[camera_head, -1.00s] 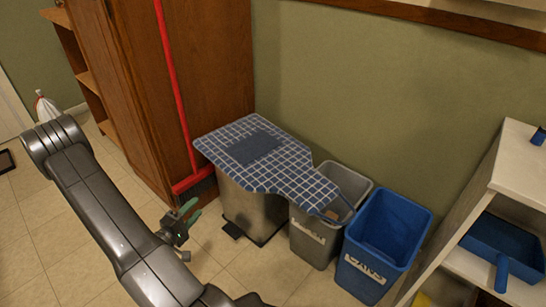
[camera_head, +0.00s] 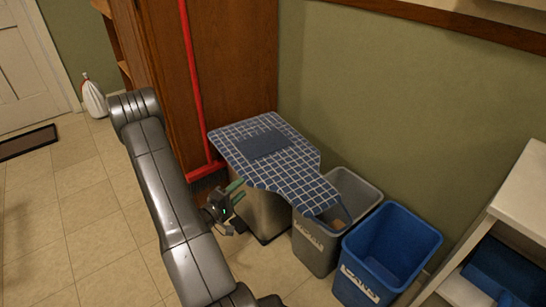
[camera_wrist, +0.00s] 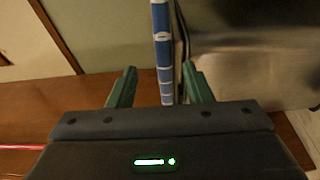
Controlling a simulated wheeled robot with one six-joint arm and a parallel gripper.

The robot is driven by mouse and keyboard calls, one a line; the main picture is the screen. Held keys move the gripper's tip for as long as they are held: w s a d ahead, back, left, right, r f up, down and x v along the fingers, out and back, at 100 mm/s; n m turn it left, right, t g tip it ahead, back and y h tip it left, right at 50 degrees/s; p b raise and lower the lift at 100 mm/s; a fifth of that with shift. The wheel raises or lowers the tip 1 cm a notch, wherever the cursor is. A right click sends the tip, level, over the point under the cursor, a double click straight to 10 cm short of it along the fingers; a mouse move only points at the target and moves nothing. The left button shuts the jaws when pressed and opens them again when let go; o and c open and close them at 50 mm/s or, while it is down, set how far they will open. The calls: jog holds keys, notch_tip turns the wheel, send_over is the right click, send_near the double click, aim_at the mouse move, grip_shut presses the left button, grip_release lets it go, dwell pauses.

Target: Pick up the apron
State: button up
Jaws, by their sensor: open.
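The apron (camera_head: 292,172) is blue with a white grid and a plain dark blue pocket patch. It lies flat over the top of a metal bin (camera_head: 262,214), and its narrow end reaches over the grey bin. My gripper (camera_head: 235,192) is open at the apron's near left edge, beside the metal bin. In the wrist view the apron (camera_wrist: 163,50) shows edge-on as a thin blue and white strip between the green fingers of my gripper (camera_wrist: 160,72). A gap shows on either side, with no clear contact.
A grey bin (camera_head: 312,245) and a blue cans bin (camera_head: 375,285) stand right of the metal bin. A wooden cabinet (camera_head: 235,70) and a red-handled broom (camera_head: 190,80) stand behind it. A white shelf (camera_head: 525,190) is at right. Tiled floor (camera_head: 90,230) is clear at left.

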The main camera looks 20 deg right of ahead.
aim_at(250, 180)
jog(key=shift+w+d, duration=0.45)
jog(key=shift+d, duration=0.1)
jog(key=w+d+b, duration=0.2)
jog(key=w+d, duration=0.1)
jog(key=shift+f, duration=0.4)
jog(key=shift+w+d+r, duration=0.15)
jog(key=shift+w+d, duration=0.15)
jog(key=shift+d, duration=0.2)
grip_shut()
